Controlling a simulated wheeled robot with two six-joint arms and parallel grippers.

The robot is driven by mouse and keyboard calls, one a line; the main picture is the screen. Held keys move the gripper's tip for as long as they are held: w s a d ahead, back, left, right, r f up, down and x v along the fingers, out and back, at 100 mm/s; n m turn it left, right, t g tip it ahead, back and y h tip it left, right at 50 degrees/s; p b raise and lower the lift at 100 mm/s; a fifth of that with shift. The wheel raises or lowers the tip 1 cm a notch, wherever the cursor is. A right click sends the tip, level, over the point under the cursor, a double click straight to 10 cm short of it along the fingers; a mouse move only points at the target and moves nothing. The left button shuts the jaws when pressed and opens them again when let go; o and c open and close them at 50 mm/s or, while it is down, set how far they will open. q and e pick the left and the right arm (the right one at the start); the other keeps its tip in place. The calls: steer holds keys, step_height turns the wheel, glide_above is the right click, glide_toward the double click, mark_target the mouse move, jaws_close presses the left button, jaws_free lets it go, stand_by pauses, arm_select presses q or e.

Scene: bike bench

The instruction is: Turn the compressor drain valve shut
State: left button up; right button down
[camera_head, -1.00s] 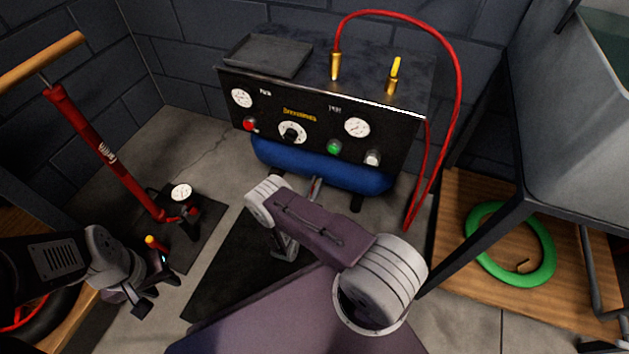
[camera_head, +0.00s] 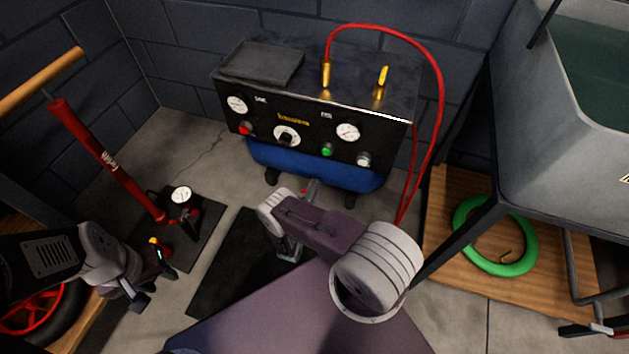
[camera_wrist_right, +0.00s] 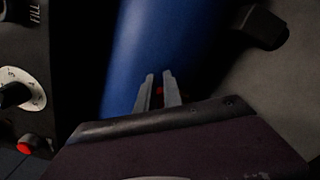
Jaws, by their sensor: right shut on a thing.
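The compressor (camera_head: 312,118) stands against the back wall, a black panel above a blue tank (camera_head: 320,168). A small red part, seemingly the drain valve (camera_wrist_right: 159,91), shows between my right fingers in the right wrist view; a trace of red also shows low at the tank in the head view. My right gripper (camera_head: 310,187) reaches in under the tank's front; its fingers are also in the wrist view (camera_wrist_right: 160,95), closed on the red part. Its turn angle is hidden. My left gripper (camera_head: 153,283) is at lower left, away from the compressor, its fingers apart and empty.
A red floor pump (camera_head: 108,160) with a gauge stands at left. A red hose (camera_head: 440,100) arches from the compressor's top, near a yellow-levered brass fitting (camera_head: 381,80). A dark mat (camera_head: 235,265) lies in front.

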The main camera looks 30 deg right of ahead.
steer(key=shift+s+a+f+m+p, duration=0.1)
steer(key=shift+f+m+p, duration=0.15)
steer(key=shift+m, duration=0.9)
steer(key=shift+w+d+f+m+p, duration=0.15)
steer(key=shift+m+p, duration=0.15)
steer(key=shift+m, duration=0.8)
steer(key=shift+s+a+f+m+p, duration=0.15)
steer(key=shift+f+m+p, duration=0.1)
steer(key=shift+m, duration=0.9)
steer(key=shift+s+a, duration=0.25)
